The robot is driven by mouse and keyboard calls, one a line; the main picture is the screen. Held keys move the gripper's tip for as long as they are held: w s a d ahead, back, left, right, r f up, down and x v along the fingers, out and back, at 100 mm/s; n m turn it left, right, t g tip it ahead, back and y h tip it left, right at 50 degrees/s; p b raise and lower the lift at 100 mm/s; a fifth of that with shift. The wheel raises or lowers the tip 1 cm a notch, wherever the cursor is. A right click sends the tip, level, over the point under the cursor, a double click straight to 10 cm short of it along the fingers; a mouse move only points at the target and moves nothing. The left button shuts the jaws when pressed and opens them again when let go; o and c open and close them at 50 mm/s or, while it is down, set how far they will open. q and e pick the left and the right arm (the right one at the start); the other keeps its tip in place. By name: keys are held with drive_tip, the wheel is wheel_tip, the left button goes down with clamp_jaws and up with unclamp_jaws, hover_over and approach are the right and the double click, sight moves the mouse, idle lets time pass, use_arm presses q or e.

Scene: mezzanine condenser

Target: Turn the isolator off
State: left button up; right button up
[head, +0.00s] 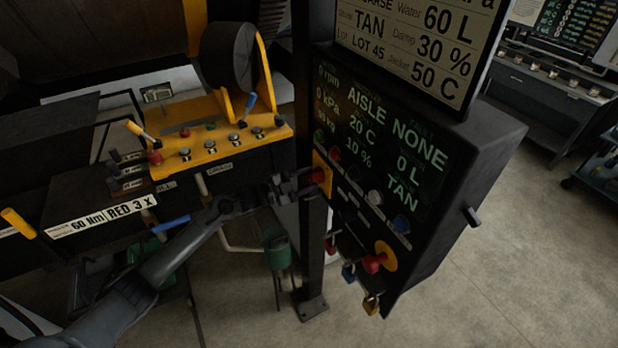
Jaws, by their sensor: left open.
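The isolator looks to be the red handle on a yellow plate (321,174) on the left edge of the dark control cabinet (420,255). My left gripper (302,182) is open, with its fingertips close to the red handle. I cannot tell whether they touch it. The gripper partly covers the handle, so its exact angle is unclear. My right gripper is not in view.
Coloured buttons, including a blue one (401,223), line the cabinet below its display (375,145). A red mushroom knob (375,262) on a yellow disc and hanging padlocks (370,304) sit lower. A yellow lever console (215,130) stands left.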

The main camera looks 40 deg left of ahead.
use_arm(q)
drive_tip(key=shift+w+d, duration=0.15)
drive_tip(key=shift+w, duration=0.25)
